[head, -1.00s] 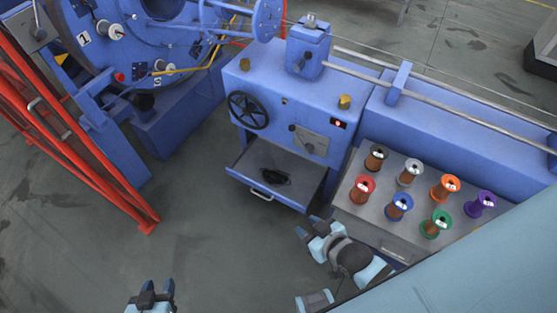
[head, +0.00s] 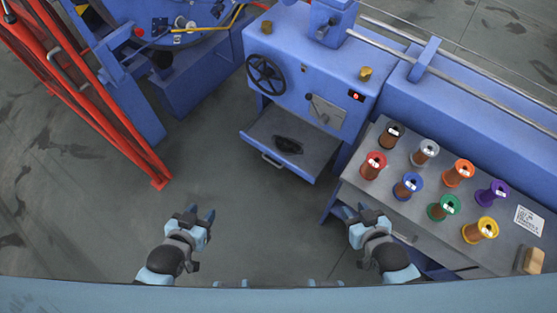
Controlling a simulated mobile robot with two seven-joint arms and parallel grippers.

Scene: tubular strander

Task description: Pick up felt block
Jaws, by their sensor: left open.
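A small tan block (head: 530,261), which looks like the felt block, lies at the right end of the grey bench top in the head view. My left gripper (head: 201,211) is open and empty over the floor at the lower left, far from the block. My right gripper (head: 355,209) looks open and empty. It is in front of the bench's left end, well to the left of the block.
Several coloured spools stand on the bench (head: 400,205), left of the block, with a white label (head: 529,221) near it. An open drawer (head: 318,160) with a dark object (head: 288,145) juts from the blue machine (head: 310,50). A red frame (head: 110,125) stands left.

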